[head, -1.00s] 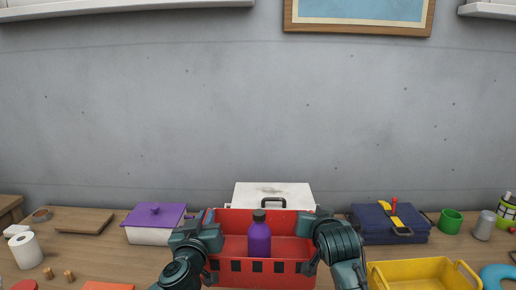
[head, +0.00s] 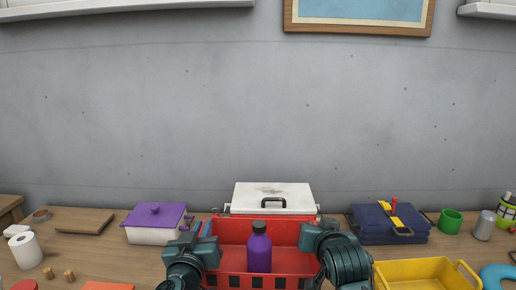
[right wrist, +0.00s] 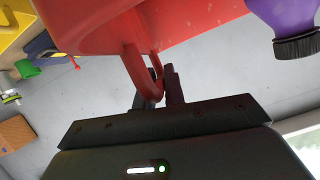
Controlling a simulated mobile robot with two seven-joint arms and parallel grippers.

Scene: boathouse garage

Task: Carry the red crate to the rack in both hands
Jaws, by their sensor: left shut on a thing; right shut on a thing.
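The red crate (head: 283,232) is at the bottom centre of the head view, with a purple bottle (head: 259,252) with a black cap standing in it. My left gripper (head: 208,246) is shut on the crate's left end; its fingertips are hard to make out. My right gripper (head: 312,243) is at the right end. In the right wrist view, the right gripper's fingers (right wrist: 158,84) are shut on the red handle loop of the crate (right wrist: 100,25). The bottle (right wrist: 285,14) also shows there. The crate looks roughly level. The rack cannot be made out.
A white box with a black handle (head: 252,194) stands behind the crate. A purple-lidded box (head: 153,233) is to the left, a blue case (head: 370,226) to the right. A yellow crate (head: 415,270) is close to my right arm. The table (head: 110,255) has several small things.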

